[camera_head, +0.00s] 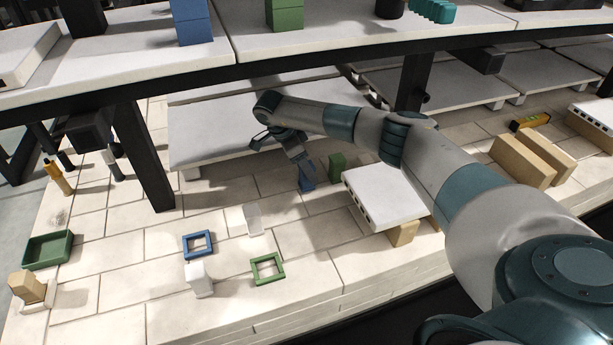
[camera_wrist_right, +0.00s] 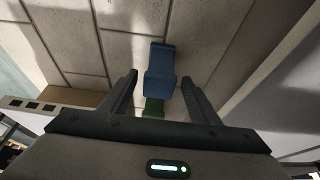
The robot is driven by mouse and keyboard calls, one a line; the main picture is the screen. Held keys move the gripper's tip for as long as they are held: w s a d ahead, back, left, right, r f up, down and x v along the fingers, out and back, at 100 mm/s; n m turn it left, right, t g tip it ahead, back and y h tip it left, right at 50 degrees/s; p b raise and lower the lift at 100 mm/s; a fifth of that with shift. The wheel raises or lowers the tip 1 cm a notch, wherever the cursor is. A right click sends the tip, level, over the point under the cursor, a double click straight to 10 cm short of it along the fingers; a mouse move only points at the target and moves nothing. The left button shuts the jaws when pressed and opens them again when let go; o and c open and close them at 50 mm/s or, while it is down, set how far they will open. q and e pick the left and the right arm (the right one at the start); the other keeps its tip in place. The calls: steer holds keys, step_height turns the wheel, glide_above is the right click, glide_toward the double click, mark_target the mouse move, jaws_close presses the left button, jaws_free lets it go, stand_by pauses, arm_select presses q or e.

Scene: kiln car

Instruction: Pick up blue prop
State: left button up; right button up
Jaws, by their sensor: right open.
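The blue prop (camera_head: 307,174) stands on the pale brick deck, low under the upper shelf. My right gripper (camera_head: 302,163) reaches down over it from above and hides part of it. In the right wrist view the blue prop (camera_wrist_right: 160,72) shows between the two open fingers of my right gripper (camera_wrist_right: 160,79), with a gap on each side. A green prop (camera_head: 337,166) stands just right of the blue one; it shows below it in the wrist view (camera_wrist_right: 153,107). My left gripper is out of view.
A white slab (camera_head: 385,193) on tan blocks stands close right of the props. The upper shelf (camera_head: 325,42) and a dark post (camera_head: 143,158) bound the space. A blue frame (camera_head: 186,246), a green frame (camera_head: 254,273) and white props (camera_head: 199,279) stand on the front deck.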

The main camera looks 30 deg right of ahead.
steer(key=x, duration=0.3)
steer(key=shift+s+d+f, duration=0.1)
steer(key=shift+f, duration=0.05)
steer(key=shift+d+f, duration=0.1)
steer(key=shift+f, duration=0.2)
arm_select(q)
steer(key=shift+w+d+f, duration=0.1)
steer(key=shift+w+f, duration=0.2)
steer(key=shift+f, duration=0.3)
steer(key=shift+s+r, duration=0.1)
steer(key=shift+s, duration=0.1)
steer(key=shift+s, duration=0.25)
arm_select(e)
steer(key=c, duration=1.2)
steer(key=shift+r, duration=0.1)
